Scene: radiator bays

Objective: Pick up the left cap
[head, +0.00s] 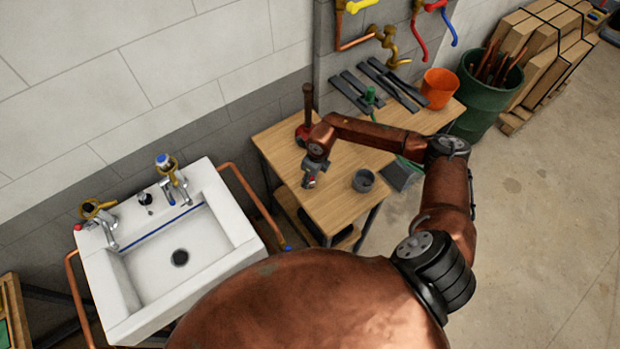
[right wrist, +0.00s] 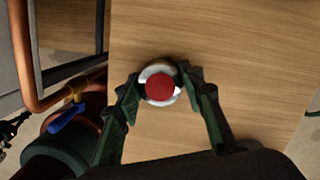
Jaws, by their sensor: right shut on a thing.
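My right gripper (head: 311,178) is over the wooden bench, to the right of the sink. In the right wrist view the right gripper (right wrist: 162,80) is shut on a round cap with a red top and a silver rim (right wrist: 160,86), one finger on each side. The red of the cap shows small in the head view. The left tap (head: 104,224) on the white sink shows a brass ring at its top and no cap. The right tap (head: 172,177) bears a blue-topped cap (head: 162,160). My left gripper is not in view.
The wooden bench (head: 335,208) has a small grey cup (head: 363,181), a red tool with an upright handle (head: 306,115), dark flat bars and an orange bucket (head: 439,88). Copper pipes flank the sink (head: 200,262). A green bin (head: 488,90) stands beyond. Bare wood surrounds the cap.

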